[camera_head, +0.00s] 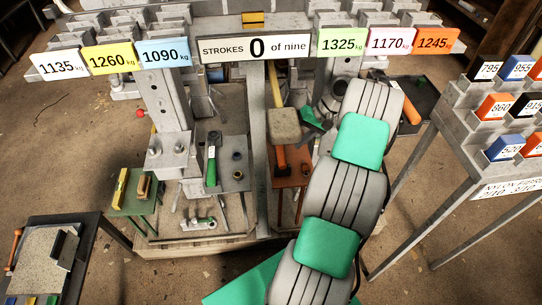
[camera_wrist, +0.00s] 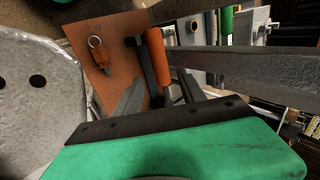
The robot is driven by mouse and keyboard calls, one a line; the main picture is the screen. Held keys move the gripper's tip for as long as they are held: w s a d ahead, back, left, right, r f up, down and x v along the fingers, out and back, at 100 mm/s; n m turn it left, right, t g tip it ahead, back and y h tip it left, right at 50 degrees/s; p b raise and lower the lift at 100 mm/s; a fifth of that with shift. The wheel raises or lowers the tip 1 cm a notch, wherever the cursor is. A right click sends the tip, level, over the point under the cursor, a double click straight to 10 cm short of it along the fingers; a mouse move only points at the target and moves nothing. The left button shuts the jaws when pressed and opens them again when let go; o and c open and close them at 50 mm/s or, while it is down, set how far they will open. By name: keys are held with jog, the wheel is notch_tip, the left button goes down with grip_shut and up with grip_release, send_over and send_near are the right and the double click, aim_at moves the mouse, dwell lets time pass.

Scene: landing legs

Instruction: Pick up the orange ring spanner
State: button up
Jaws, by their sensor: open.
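The likely orange ring spanner (camera_wrist: 101,60), a small orange piece with a pale ring at its upper end, lies on a brown-orange table top (camera_wrist: 118,32) in the upper left of the wrist view. Nothing shows held.
Grey metal beams (camera_wrist: 250,60) run along the right of the wrist view. A grey post (camera_head: 260,150) stands left of the table.

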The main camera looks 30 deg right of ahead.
aim_at(282, 149)
jog(key=b+x, duration=0.1)
jog(key=x, duration=0.5)
jog(key=shift+w+a+f, duration=0.1)
jog(key=shift+a+f, duration=0.15)
jog(key=shift+a, duration=0.05)
jog(key=shift+c, duration=0.5)
grip_shut()
dwell(0.5)
